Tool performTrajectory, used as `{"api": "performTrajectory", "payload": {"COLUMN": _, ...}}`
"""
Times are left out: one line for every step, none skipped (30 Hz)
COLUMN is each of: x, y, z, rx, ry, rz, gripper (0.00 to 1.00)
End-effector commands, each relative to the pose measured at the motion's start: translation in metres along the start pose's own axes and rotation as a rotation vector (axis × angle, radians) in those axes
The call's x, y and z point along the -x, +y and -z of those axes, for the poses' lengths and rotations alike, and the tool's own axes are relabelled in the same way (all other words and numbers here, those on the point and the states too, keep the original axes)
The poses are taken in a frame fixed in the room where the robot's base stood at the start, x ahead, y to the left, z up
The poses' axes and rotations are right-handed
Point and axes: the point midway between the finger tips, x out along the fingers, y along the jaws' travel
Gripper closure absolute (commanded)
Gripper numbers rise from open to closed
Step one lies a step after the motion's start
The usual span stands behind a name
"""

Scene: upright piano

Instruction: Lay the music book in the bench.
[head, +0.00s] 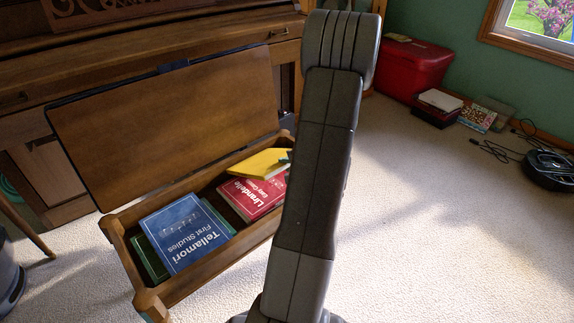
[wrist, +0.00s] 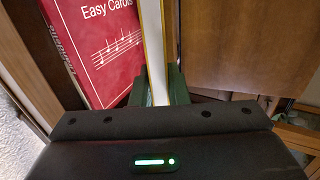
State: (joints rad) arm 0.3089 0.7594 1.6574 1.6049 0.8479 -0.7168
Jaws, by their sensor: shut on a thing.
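The bench (head: 187,285) stands with its lid (head: 170,115) open and leaning back toward the piano. A yellow music book (head: 260,163) is over the right end of the bench's box, partly above a red book. In the wrist view I see the yellow book edge-on (wrist: 154,45), white pages between thin yellow covers. My gripper (wrist: 158,92) is shut on this book, one dark green fingertip on each side. In the head view my arm hides most of the gripper and the book's right end. I cannot tell whether the book touches what lies below.
In the box lie a blue book (head: 186,232), green books (head: 150,258) beneath and beside it, and a red book (head: 255,193), also in the wrist view (wrist: 100,45). The piano (head: 150,45) stands behind. A red chest (head: 412,68) is farther right. Open carpet lies right of the bench.

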Motion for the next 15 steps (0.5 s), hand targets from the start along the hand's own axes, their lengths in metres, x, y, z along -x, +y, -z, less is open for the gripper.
{"api": "performTrajectory", "payload": {"x": 0.0002, "y": -0.0009, "z": 0.0002, "rx": 0.001, "ry": 0.000, "rz": 0.001, "gripper": 1.00}}
{"api": "performTrajectory", "payload": {"x": 0.0002, "y": -0.0010, "z": 0.0002, "rx": 0.001, "ry": 0.000, "rz": 0.001, "gripper": 1.00}}
{"api": "performTrajectory", "payload": {"x": 0.0002, "y": -0.0010, "z": 0.0002, "rx": 0.001, "ry": 0.000, "rz": 0.001, "gripper": 1.00}}
{"api": "performTrajectory", "payload": {"x": 0.0003, "y": -0.0010, "z": 0.0002, "rx": 0.001, "ry": 0.000, "rz": 0.001, "gripper": 1.00}}
{"api": "performTrajectory", "payload": {"x": 0.0003, "y": -0.0010, "z": 0.0002, "rx": 0.001, "ry": 0.000, "rz": 0.001, "gripper": 0.80}}
{"api": "performTrajectory", "payload": {"x": 0.0003, "y": -0.0009, "z": 0.0002, "rx": 0.001, "ry": 0.000, "rz": 0.001, "gripper": 0.72}}
{"api": "performTrajectory", "payload": {"x": 0.0003, "y": -0.0009, "z": 0.0002, "rx": 0.001, "ry": 0.000, "rz": 0.001, "gripper": 0.66}}
{"api": "performTrajectory", "payload": {"x": 0.0003, "y": -0.0009, "z": 0.0002, "rx": 0.001, "ry": 0.000, "rz": 0.001, "gripper": 0.60}}
{"api": "performTrajectory", "payload": {"x": 0.0003, "y": -0.0008, "z": 0.0002, "rx": 0.001, "ry": 0.000, "rz": 0.001, "gripper": 0.60}}
{"api": "performTrajectory", "payload": {"x": 0.0003, "y": -0.0008, "z": 0.0002, "rx": 0.000, "ry": 0.000, "rz": 0.001, "gripper": 0.60}}
{"api": "performTrajectory", "payload": {"x": 0.0003, "y": -0.0008, "z": 0.0002, "rx": 0.000, "ry": 0.000, "rz": 0.001, "gripper": 0.60}}
{"api": "performTrajectory", "payload": {"x": 0.0003, "y": -0.0007, "z": 0.0002, "rx": 0.000, "ry": 0.000, "rz": 0.001, "gripper": 0.60}}
{"api": "performTrajectory", "payload": {"x": 0.0003, "y": -0.0007, "z": 0.0002, "rx": 0.000, "ry": 0.000, "rz": 0.001, "gripper": 0.60}}
{"api": "performTrajectory", "payload": {"x": 0.0003, "y": -0.0007, "z": 0.0002, "rx": 0.000, "ry": 0.000, "rz": 0.001, "gripper": 0.60}}
{"api": "performTrajectory", "payload": {"x": 0.0003, "y": -0.0001, "z": 0.0001, "rx": 0.000, "ry": 0.000, "rz": 0.000, "gripper": 0.60}}
